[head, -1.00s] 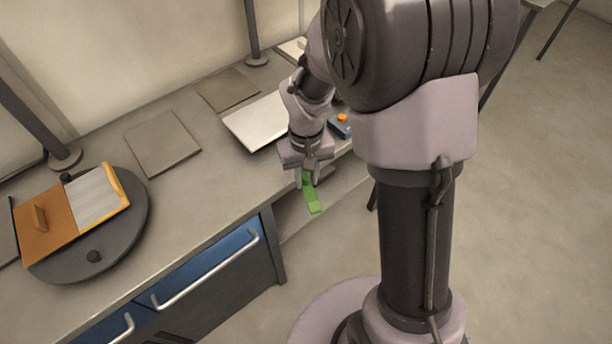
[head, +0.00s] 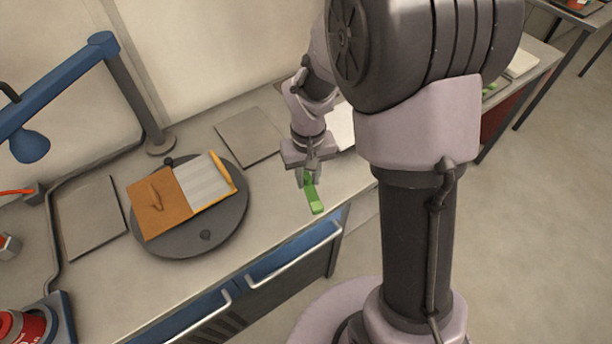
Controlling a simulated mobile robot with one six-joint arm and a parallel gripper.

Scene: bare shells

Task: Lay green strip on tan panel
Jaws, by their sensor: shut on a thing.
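The green strip (head: 315,203) hangs down from my gripper (head: 309,180), which is shut on its upper end. The strip is tilted and held over the front edge of the bench, right of the turntable. The tan panel (head: 168,222), orange-brown with a small raised grip, lies on the left of a dark round turntable (head: 226,232). A pale grey ridged section (head: 205,182) adjoins it, with a yellow-orange bar (head: 222,171) along its right side. My gripper is apart from the panel, to its right.
Flat grey plates (head: 248,136) lie behind and left of the turntable. A red can (head: 22,326) stands front left. Blue drawers have protruding handles (head: 295,253).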

